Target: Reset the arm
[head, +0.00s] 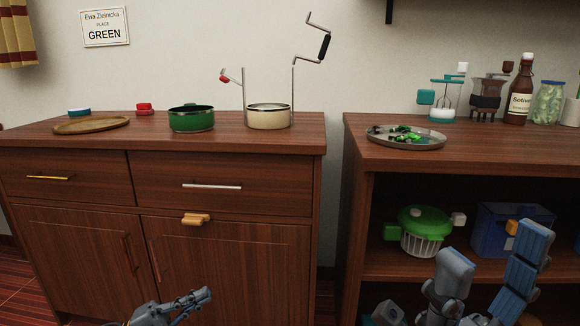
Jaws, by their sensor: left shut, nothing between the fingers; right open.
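My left gripper (203,297) is at the bottom of the head view, in front of the lower doors of the left cabinet. Its fingers are shut together and it holds nothing. My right gripper (493,245) is at the lower right, in front of the open shelves. Its two blue-padded fingers point upward and stand wide apart, with nothing seen held between them. Both grippers are below counter-top level in the picture. Most of both arms is outside the view.
The left counter (240,139) holds a brown tray (75,128), green pot (191,119) and cream pot with crank frame (268,117). The right counter (480,148) holds a plate of green pieces (430,143) and bottle (519,95). A green-lidded spinner (423,240) sits below.

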